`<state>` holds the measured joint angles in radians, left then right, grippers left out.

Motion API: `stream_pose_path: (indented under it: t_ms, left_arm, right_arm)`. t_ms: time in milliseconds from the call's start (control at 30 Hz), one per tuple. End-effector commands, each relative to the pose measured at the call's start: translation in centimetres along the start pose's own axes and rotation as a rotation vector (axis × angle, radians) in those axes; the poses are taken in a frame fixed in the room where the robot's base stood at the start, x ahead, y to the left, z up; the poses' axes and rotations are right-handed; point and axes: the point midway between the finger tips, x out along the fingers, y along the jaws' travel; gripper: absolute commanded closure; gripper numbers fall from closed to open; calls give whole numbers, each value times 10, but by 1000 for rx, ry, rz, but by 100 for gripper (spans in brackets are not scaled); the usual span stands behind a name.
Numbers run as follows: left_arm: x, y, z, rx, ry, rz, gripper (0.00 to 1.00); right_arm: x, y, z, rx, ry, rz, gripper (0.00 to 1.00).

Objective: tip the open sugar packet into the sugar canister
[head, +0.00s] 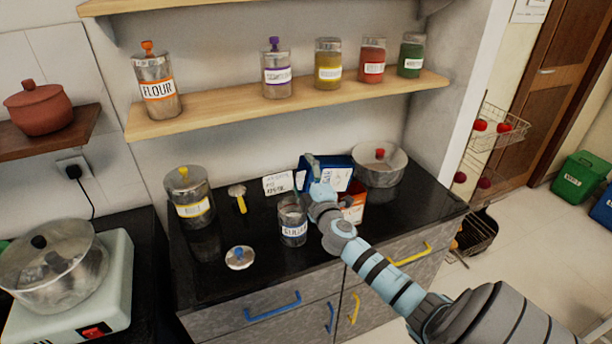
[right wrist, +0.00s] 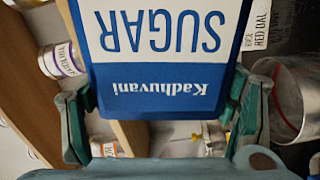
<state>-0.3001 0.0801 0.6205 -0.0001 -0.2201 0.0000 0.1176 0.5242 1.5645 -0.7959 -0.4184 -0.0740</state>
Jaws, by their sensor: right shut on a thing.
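The sugar packet (head: 341,178), blue with a white label, is held by my right gripper (head: 318,188) above the counter, right of the sugar canister. In the right wrist view the packet (right wrist: 160,90) fills the space between the two fingers, its "SUGAR" lettering upside down. The packet's open mouth cannot be made out. The sugar canister (head: 292,222), clear with a blue-lettered label, stands upright on the counter without its lid, close to the left of my right gripper. A round lid with a blue knob (head: 240,257) lies front left of it. My left gripper is out of view.
An orange and white packet (head: 354,208) stands behind my right arm. A metal pot (head: 379,166) is at the back right. A yellow-label canister (head: 188,197), a yellow-handled utensil (head: 239,197) and white cards (head: 278,184) are left and behind. A shelf (head: 290,104) with jars hangs above.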

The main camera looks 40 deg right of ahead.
Motion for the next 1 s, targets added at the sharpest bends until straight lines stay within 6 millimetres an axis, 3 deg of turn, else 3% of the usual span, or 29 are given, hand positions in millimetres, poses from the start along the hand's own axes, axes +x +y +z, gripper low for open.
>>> stream_pose_path:
  t_ms: [1000]
  left_arm:
    - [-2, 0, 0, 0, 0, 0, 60]
  right_arm:
    - [0, 1, -2, -44, 1, 1, 80]
